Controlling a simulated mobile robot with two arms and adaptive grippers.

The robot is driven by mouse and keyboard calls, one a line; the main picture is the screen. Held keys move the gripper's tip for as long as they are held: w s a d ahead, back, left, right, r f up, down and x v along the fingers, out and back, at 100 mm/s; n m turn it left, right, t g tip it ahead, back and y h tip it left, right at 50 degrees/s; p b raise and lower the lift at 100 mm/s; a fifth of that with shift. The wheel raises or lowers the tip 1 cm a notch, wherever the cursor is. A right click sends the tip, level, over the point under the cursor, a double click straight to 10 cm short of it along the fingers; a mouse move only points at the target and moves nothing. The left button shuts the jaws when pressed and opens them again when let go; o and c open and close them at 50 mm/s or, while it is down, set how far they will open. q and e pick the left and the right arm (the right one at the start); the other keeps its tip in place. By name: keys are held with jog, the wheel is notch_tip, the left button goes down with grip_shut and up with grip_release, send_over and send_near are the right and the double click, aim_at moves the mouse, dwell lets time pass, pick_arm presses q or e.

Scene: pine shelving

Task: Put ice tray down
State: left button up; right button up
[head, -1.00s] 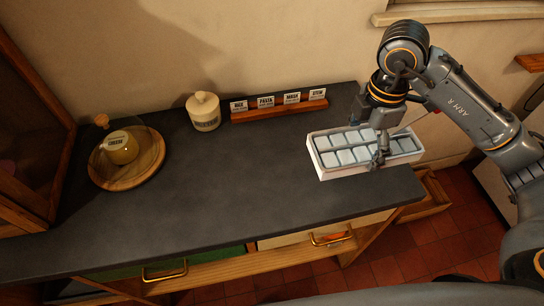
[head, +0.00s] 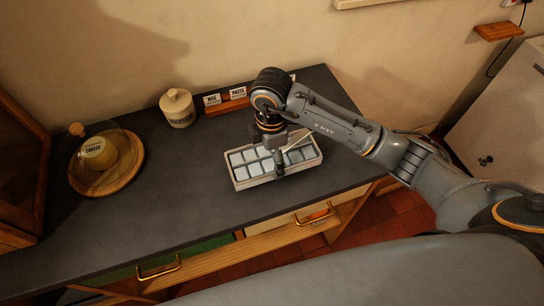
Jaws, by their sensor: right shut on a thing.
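The ice tray (head: 241,184) is a white rectangular tray with pale cubes in two rows. It is over the right part of the dark countertop (head: 190,215); I cannot tell whether it touches the surface. My right gripper (head: 279,172) comes down from above and is shut on the tray at its near long side. The gripper and wrist hide part of the tray's middle. My left gripper is not in view.
A lidded cream jar (head: 177,108) and a wooden rack with label cards (head: 228,100) stand along the wall. A round wooden board with a glass-domed cheese (head: 122,178) is at the left. The counter's middle and front are clear.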

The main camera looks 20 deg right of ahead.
jog(key=shift+d+f, duration=0.1)
jog(key=shift+f, duration=0.7)
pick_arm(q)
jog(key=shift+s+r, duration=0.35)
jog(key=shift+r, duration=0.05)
pick_arm(e)
jog(key=shift+f, duration=0.15)
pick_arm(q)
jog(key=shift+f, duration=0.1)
pick_arm(e)
jog(key=shift+f, duration=0.1)
jog(key=o, duration=1.5)
jog(key=shift+s, duration=0.1)
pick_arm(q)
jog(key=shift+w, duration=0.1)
pick_arm(e)
jog(key=shift+r, duration=0.25)
notch_tip(320, 180, up, 12)
jog(key=shift+f, duration=0.15)
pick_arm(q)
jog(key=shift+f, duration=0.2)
